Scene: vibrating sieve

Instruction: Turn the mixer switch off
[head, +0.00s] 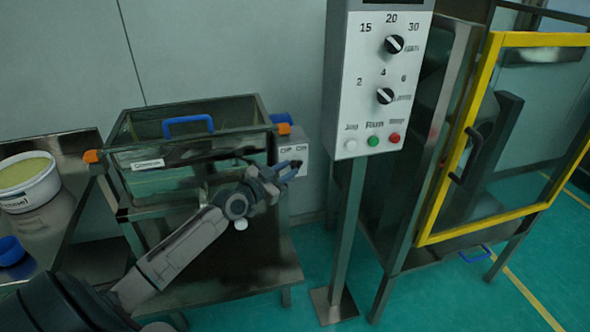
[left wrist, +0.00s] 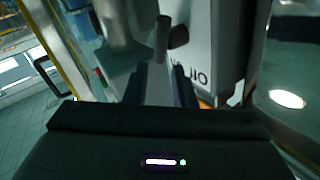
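The switch box (head: 300,143) is a light grey box on the right side of the glass-walled mixer tank (head: 150,186). OFF and ON labels show on its upper face. My left gripper (head: 291,170) is right in front of the box's lower part and hides most of the switch. In the left wrist view the box (left wrist: 207,40) appears with its lettering upside down, and a dark knob (left wrist: 178,37) stands out beside it. The left gripper's two dark fingers (left wrist: 160,88) are apart with a gap between them. Whether they touch the switch I cannot tell. My right gripper is not in view.
A control panel (head: 375,90) with dials and buttons stands on a post right of the box. A yellow-framed door (head: 433,190) is further right. A white tub (head: 27,185) and a blue cup (head: 10,250) are on the left table. Blue handles (head: 188,122) top the tank.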

